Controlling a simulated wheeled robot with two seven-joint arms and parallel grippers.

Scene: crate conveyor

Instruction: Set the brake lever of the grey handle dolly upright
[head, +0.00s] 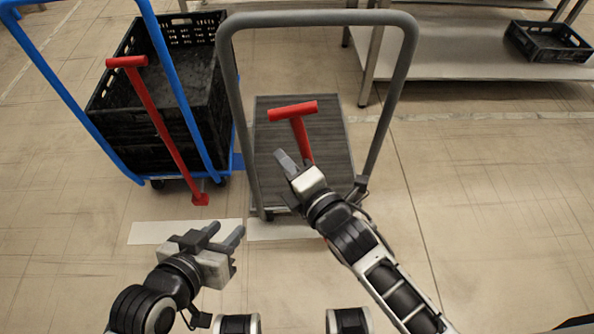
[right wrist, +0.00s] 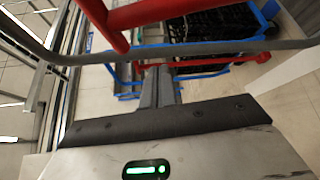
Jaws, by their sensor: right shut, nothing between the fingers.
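The grey handle dolly has a tall grey handle (head: 226,95) and a dark flat deck (head: 333,150), which is empty. Its red brake lever (head: 303,138) has a red T-shaped grip above the deck in the head view. The lever's lower end is hidden behind my right gripper, and I cannot tell its exact tilt. My right gripper (head: 284,160) is shut and empty, just left of the lever's shaft. In the right wrist view its fingers (right wrist: 160,88) are together, with a red bar (right wrist: 150,12) close above. My left gripper (head: 226,238) is open and empty, low in front of the dollies.
A blue handle dolly (head: 178,75) stands to the left, carrying a black crate (head: 125,140) and with its own red lever (head: 160,125). A grey shelf table (head: 455,50) with a black crate (head: 550,42) stands at the back right.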

